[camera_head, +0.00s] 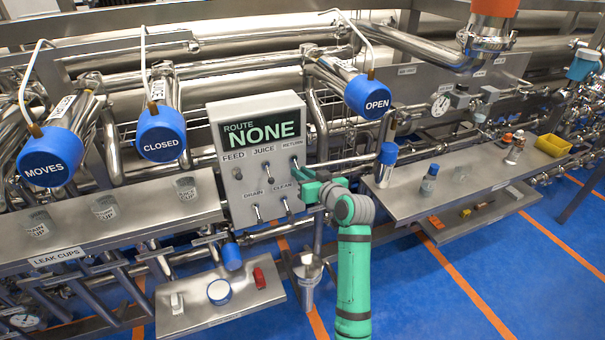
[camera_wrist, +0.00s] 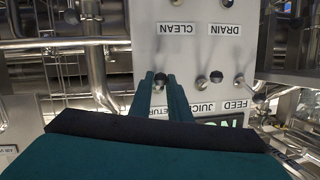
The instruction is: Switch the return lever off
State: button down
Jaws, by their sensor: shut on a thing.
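The grey control panel (camera_head: 225,195) reads "ROUTE NONE" on its screen (camera_head: 258,129). Its upper row is labelled FEED, JUICE and RETURN. The return lever (camera_head: 294,162) is at the upper right of the panel, beside my fingers. My gripper (camera_head: 303,180) reaches the panel's right side from the front. In the wrist view, which shows the panel upside down, the two dark green fingers of my gripper (camera_wrist: 160,82) are close on either side of the return lever (camera_wrist: 159,85). My gripper is shut on that lever; the fingers partly hide it and its label.
The juice lever (camera_head: 267,171) and feed lever (camera_head: 238,173) are left of the return lever. The drain lever (camera_head: 257,214) and clean lever (camera_head: 286,206) are below. A steel shelf (camera_head: 75,241) stands left, another (camera_head: 480,188) right. Pipes run behind the panel.

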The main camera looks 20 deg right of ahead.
jog(key=shift+d, duration=0.1)
jog(key=c, duration=1.8)
grip_release()
jog(key=shift+c, duration=0.2)
jog(key=v, duration=1)
jog(key=shift+s, duration=0.4)
